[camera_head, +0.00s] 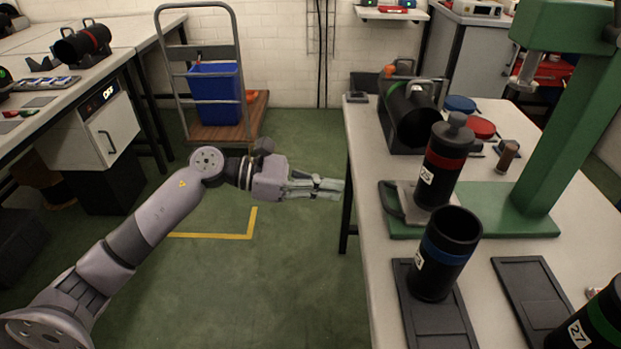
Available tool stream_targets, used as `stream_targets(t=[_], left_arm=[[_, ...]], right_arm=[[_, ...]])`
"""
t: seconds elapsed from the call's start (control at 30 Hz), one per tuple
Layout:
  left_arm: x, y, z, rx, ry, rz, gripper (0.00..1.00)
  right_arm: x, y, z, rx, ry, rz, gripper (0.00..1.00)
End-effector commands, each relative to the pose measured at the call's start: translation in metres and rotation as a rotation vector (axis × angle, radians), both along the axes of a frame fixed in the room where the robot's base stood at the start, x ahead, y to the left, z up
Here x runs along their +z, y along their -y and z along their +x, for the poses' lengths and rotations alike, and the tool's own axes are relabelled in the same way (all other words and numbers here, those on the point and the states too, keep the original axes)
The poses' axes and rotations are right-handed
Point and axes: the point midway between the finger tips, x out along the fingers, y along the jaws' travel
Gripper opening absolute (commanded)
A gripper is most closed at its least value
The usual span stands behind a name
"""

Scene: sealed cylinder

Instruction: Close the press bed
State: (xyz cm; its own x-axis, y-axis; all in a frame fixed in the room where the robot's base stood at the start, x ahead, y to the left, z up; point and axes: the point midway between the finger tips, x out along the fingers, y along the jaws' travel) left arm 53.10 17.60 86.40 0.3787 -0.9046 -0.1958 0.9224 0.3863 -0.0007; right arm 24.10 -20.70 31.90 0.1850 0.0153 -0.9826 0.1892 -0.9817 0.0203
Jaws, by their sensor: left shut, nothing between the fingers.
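The green press (570,130) stands on the right table, with its ram (528,68) above its base. The press bed (408,205), a grey plate with a dark handle (390,200) at its left, sits at the left end of the green base, left of the ram. A black cylinder with a red band and label 25 (440,170) stands upright on the bed. My left gripper (340,188) is shut and empty, pointing right near the table's left edge. It is left of the handle, with a gap between. My right gripper is not in view.
A black cylinder with a blue band (447,250) stands open on a dark tray (455,325) in front of the press. A large black housing (410,115) sits behind the bed. A cart with a blue bin (214,95) stands at the back; the floor around my arm is clear.

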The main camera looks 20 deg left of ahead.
Motion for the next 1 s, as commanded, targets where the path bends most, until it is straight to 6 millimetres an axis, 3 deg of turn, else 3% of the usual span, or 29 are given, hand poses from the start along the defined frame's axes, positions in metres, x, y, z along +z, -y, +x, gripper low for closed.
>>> stream_targets(t=[0.2, 0.4, 1.0], left_arm=[[-0.006, 0.041, 0.017, -0.001, 0.001, -0.004, 0.0], [-0.012, 0.061, 0.026, -0.001, 0.001, -0.002, 0.0], [-0.016, 0.065, 0.031, 0.0, 0.001, -0.001, 0.0]], right_arm=[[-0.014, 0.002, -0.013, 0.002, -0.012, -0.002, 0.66], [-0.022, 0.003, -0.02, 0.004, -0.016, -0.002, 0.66], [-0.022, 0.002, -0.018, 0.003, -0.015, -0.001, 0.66]])
